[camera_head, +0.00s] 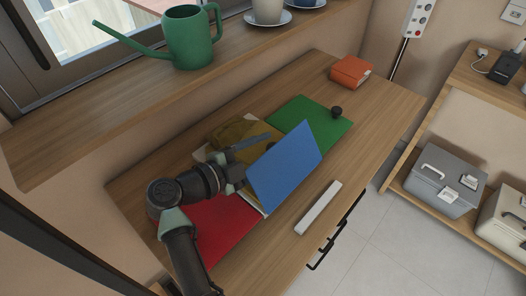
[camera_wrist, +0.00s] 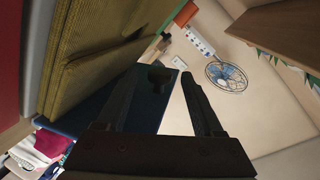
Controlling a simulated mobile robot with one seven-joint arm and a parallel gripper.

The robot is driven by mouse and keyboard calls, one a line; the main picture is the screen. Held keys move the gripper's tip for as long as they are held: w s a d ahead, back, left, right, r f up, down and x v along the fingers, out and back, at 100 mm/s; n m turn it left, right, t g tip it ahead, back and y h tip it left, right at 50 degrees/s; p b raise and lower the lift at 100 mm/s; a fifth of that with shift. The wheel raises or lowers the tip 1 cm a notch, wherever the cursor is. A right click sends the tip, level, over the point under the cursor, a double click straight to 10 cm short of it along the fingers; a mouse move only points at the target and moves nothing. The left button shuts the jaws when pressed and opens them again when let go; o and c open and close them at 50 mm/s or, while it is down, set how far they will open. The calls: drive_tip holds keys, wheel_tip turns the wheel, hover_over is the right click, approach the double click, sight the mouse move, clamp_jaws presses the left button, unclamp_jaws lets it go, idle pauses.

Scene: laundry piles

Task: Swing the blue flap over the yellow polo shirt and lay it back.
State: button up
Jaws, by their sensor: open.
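The blue flap (camera_head: 286,166) of a folding board stands raised and tilted between the board's red panel (camera_head: 212,232) and green panel (camera_head: 312,122). The yellow polo shirt (camera_head: 228,130), folded, lies behind the flap in the head view. It fills the left of the wrist view (camera_wrist: 92,58). My gripper (camera_head: 250,160) is at the left edge of the raised flap, close above the shirt. In the wrist view its fingers (camera_wrist: 160,85) are apart, with a dark blue surface and a dark round knob (camera_wrist: 159,75) showing between them. Contact with the flap cannot be told.
An orange box (camera_head: 351,71) lies at the table's far end. A pale bar (camera_head: 318,207) lies near the front edge. A shelf behind holds a green watering can (camera_head: 188,40) and cups.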

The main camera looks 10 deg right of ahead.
clamp_jaws()
idle(1.3)
